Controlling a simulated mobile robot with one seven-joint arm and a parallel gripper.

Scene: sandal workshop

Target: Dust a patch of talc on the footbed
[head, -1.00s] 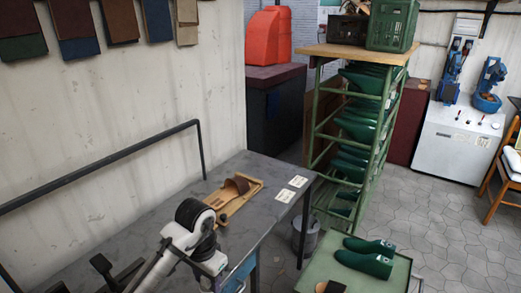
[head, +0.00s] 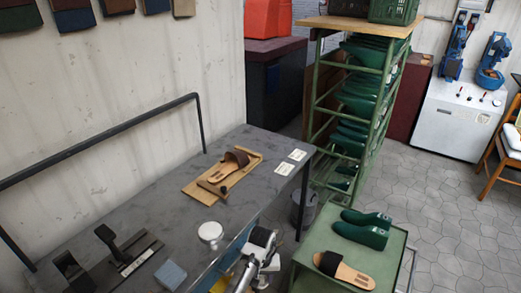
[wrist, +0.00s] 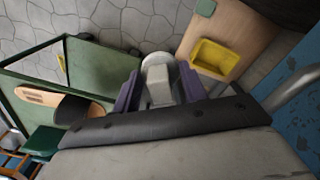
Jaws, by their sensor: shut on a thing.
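My gripper (wrist: 160,88) is shut on a pale thing with a rounded white end (wrist: 158,62), seen between the two dark purple fingers in the wrist view. I cannot tell exactly what it is. My gripper is over the floor, between the grey bench (head: 130,225) and the green cart (head: 312,240). A sandal (head: 228,170) with a brown strap and tan footbed lies on a wooden board (head: 200,190) on the bench, well away from my gripper. A second sandal (head: 343,268) lies on the cart; it also shows in the wrist view (wrist: 55,100).
A round white object (head: 210,231) and a blue-grey block (head: 170,275) are near the bench's front edge. Green lasts (head: 362,232) lie on the cart. A yellow tray (wrist: 213,60) sits on a lower wooden shelf. A black rail runs along the wall.

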